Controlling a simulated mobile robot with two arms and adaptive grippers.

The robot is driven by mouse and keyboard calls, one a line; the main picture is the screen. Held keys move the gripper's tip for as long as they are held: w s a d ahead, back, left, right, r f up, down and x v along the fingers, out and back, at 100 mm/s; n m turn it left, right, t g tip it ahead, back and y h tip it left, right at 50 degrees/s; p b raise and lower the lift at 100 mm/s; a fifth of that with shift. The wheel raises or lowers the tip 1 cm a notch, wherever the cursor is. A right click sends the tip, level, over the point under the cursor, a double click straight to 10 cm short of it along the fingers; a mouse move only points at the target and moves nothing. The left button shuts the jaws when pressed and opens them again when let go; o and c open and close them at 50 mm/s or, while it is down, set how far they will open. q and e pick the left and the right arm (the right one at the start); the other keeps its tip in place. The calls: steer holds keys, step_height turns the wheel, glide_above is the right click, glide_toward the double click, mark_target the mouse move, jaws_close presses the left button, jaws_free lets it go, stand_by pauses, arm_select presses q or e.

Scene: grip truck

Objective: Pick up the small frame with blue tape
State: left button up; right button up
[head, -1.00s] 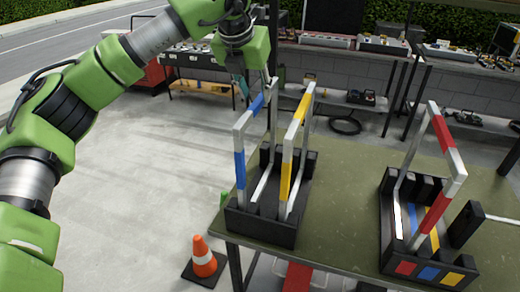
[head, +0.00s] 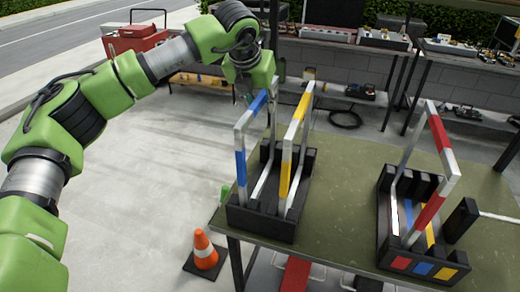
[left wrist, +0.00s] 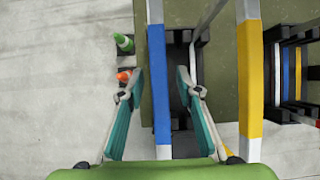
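The small frame with blue tape (head: 240,172) stands upright in the left black rack (head: 262,222) on the green table. Its top bar also carries blue tape and shows in the left wrist view (left wrist: 161,100). My left gripper (head: 243,98) is at the far end of that top bar. In the left wrist view my left gripper (left wrist: 162,78) is open, with its two fingers on either side of the blue-taped bar. A gap shows on both sides, and contact cannot be told. My right gripper is in neither view.
A yellow-taped frame (head: 287,170) stands close to the right in the same rack. A red-taped frame (head: 440,132) stands in a second rack (head: 424,266) to the right. An orange cone (head: 205,252) is on the floor. Green table (head: 340,190) lies bare between the racks.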

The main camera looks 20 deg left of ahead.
arm_select(q)
steer(key=shift+f, duration=0.15)
stand_by(0.3)
jaws_close()
